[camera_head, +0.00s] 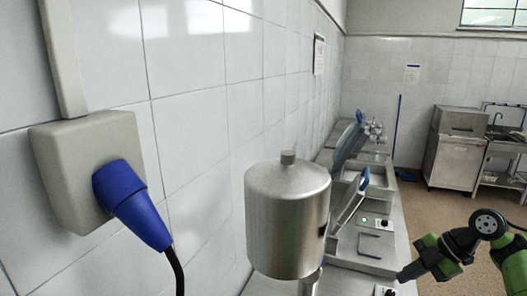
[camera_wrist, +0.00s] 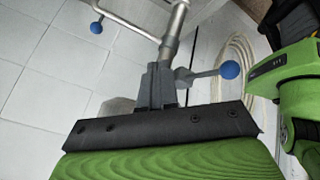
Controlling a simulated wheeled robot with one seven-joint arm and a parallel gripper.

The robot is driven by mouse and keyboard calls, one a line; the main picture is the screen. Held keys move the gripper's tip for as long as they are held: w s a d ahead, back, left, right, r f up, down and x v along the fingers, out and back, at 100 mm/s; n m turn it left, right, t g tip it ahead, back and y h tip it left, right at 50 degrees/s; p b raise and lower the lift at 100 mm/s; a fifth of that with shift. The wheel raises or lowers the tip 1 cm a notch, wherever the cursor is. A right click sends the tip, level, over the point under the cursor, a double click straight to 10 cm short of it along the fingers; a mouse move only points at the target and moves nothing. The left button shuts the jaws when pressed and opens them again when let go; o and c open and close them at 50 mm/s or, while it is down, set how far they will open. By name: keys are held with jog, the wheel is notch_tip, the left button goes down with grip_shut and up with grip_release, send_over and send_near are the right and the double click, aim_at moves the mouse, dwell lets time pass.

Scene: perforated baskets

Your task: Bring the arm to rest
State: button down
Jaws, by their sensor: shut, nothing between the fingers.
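My gripper (camera_head: 403,275) shows at the lower right of the head view, at the end of my green and black arm. It points left, in front of the steel counter. In the wrist view the gripper's dark fingers (camera_wrist: 158,80) are together, with nothing between them. The arm is bent, with its joint higher and to the right of the gripper. Whether the gripper touches the counter cannot be told.
A steel canister (camera_head: 287,215) stands left of the gripper. The steel counter (camera_head: 352,243) runs along the tiled wall, with raised lids. A blue plug (camera_head: 130,203) sits in a wall box at left. Blue knobs (camera_wrist: 229,70) on metal rods appear beyond the fingers. Floor (camera_head: 424,205) is open at right.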

jog(key=w+a+m+g+h+b, duration=0.1)
jog(key=w+a, duration=0.1)
jog(key=a, duration=0.6)
jog(key=s+a+r+m+h+b, duration=0.1)
jog(key=s+a+m+h+b, duration=0.1)
jog(key=s+a+m, duration=0.45)
jog(key=s+a+r+m+h+b, duration=0.1)
jog(key=s+a+m+h+b, duration=0.15)
jog(key=a, duration=0.65)
jog(key=s+d+f+m+t+h+b, duration=0.1)
jog(key=s+f+m+t, duration=0.1)
jog(key=s+m, duration=0.3)
jog(key=s+f+m+t+b, duration=0.1)
jog(key=s+f+m, duration=0.3)
jog(key=s, duration=0.8)
jog(key=shift+s+d+f+m+t+h+b, duration=0.25)
jog(key=shift+d+m+t+h+b, duration=0.2)
jog(key=shift+m, duration=0.65)
